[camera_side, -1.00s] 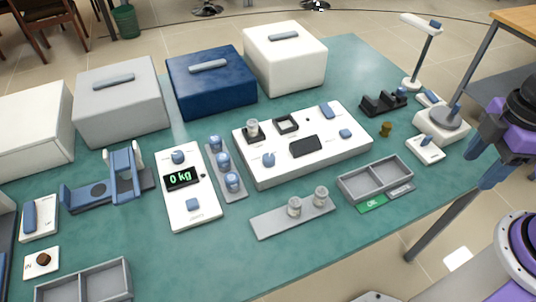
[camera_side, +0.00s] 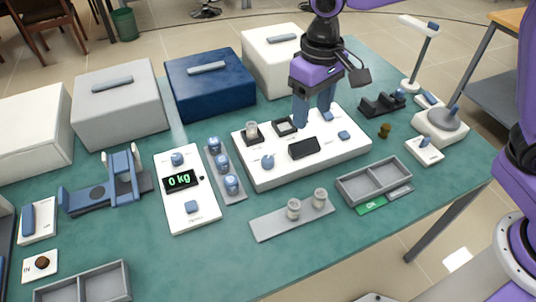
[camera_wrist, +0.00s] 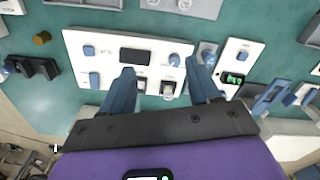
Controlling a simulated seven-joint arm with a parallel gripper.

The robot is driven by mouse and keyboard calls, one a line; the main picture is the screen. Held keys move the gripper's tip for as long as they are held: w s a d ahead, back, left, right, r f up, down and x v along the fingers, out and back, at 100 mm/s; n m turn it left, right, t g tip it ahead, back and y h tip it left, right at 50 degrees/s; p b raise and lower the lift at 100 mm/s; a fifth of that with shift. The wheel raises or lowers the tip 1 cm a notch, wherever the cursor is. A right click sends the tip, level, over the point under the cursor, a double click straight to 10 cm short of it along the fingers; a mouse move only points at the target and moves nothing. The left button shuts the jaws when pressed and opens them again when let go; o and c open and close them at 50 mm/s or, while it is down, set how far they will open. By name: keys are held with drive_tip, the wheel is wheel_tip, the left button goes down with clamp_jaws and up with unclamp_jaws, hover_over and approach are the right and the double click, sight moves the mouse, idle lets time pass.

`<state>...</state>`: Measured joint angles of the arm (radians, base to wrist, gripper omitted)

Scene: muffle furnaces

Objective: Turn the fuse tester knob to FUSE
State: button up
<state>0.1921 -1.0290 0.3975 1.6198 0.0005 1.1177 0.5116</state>
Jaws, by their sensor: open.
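The fuse tester is a white flat box (camera_side: 345,165) in the middle of the table in the side view, and also shows in the wrist view (camera_wrist: 105,45). Its blue knob (camera_side: 267,162) sits at the front left, beside a dark display (camera_side: 304,148). The knob also shows in the wrist view (camera_wrist: 175,59); its labels are too small to read. My gripper (camera_side: 313,116) is open and empty over the rear of the tester, behind and right of the knob. In the wrist view, the knob lies beyond the gap between my open fingers (camera_wrist: 160,72).
A clear cylinder in a dark holder (camera_side: 252,132) stands behind the knob, beside an empty square socket (camera_side: 285,125). A scale reading 0 kg (camera_side: 190,208) and a rack of blue-topped pieces (camera_side: 232,192) lie left. A grey tray (camera_side: 345,190) is front right. Furnaces stand behind.

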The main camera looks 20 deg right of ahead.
sight(268, 159)
drive_tip(key=w+a+f+m, duration=0.3)
drive_tip(key=w+a+m, duration=0.15)
drive_tip(key=w, duration=0.35)
drive_tip(key=shift+n, duration=0.45)
drive_tip(key=f, duration=1.1)
drive_tip(key=a+f, duration=0.1)
drive_tip(key=f, duration=0.5)
drive_tip(key=shift+w+f, duration=0.15)
drive_tip(key=shift+w, duration=0.05)
drive_tip(key=shift+c, duration=0.2)
drive_tip(key=c, duration=1)
